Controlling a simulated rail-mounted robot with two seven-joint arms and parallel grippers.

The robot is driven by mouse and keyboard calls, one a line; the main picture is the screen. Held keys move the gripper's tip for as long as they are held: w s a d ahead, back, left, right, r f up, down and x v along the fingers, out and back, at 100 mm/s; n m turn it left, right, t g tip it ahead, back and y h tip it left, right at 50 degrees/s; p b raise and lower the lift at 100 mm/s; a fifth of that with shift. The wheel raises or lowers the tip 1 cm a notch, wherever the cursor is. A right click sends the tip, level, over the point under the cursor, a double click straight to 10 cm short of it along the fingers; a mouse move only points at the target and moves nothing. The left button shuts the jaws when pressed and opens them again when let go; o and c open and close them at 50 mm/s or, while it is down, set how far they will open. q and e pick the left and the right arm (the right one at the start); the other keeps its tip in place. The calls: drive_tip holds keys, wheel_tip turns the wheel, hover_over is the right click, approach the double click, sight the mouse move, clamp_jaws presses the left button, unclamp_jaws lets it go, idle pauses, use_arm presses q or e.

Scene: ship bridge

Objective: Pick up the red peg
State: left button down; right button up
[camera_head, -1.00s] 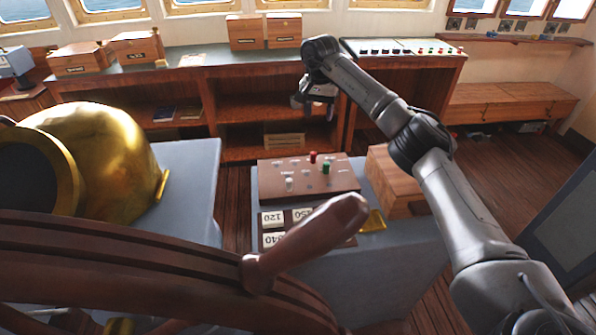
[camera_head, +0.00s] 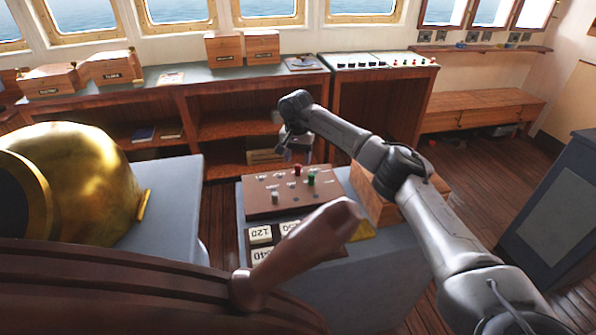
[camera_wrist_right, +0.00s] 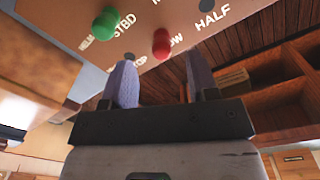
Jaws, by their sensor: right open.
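The red peg (camera_head: 297,170) stands upright in the brown peg board (camera_head: 262,206) on the grey console. It also shows in the right wrist view (camera_wrist_right: 161,44), just beyond and between my fingertips. A green peg (camera_head: 311,179) stands to its right, and a pale grey peg (camera_head: 275,197) to its lower left. In the right wrist view the green peg (camera_wrist_right: 105,25) is left of the red one. My right gripper (camera_head: 296,158) is above the board, close to the red peg. Its two fingers (camera_wrist_right: 158,85) are apart with nothing between them. My left gripper is not in view.
A ship's wheel handle (camera_head: 305,245) reaches across in front of the console. Number tiles (camera_head: 261,234) lie below the board. A wooden box (camera_head: 385,205) stands to its right. A brass dome (camera_head: 75,180) sits at left.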

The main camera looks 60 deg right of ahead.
sight(298, 165)
drive_tip(key=shift+f+p, duration=0.65)
drive_tip(key=shift+f, duration=1.85)
drive_tip(key=shift+c, duration=0.5)
drive_tip(key=c, duration=0.9)
